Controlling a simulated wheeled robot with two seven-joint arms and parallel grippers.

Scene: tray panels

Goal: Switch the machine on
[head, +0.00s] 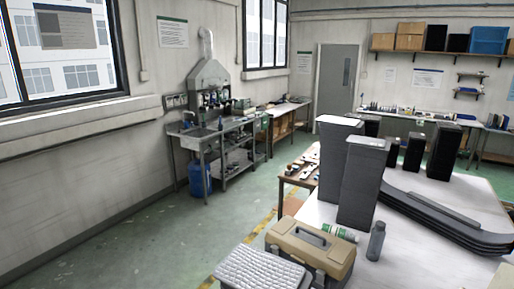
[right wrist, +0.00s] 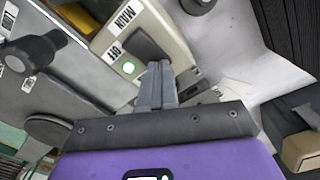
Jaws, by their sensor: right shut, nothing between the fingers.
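In the right wrist view a beige switch box (right wrist: 172,28) carries labels that seem to read MAIN and OFF. My right gripper (right wrist: 160,72) is shut and empty. Its fingertips are right by the box, just below the dark switch in the picture; I cannot tell whether they touch it. The head view shows neither gripper, and I cannot pick out this box there. My left gripper is not in view.
A black knob (right wrist: 28,53) stands out from a grey panel left of the box. A dark round part (right wrist: 48,129) lies lower left. In the head view, a white table holds dark stacks (head: 362,185), a beige toolbox (head: 312,247) and a grey bottle (head: 376,241). Green floor on the left is clear.

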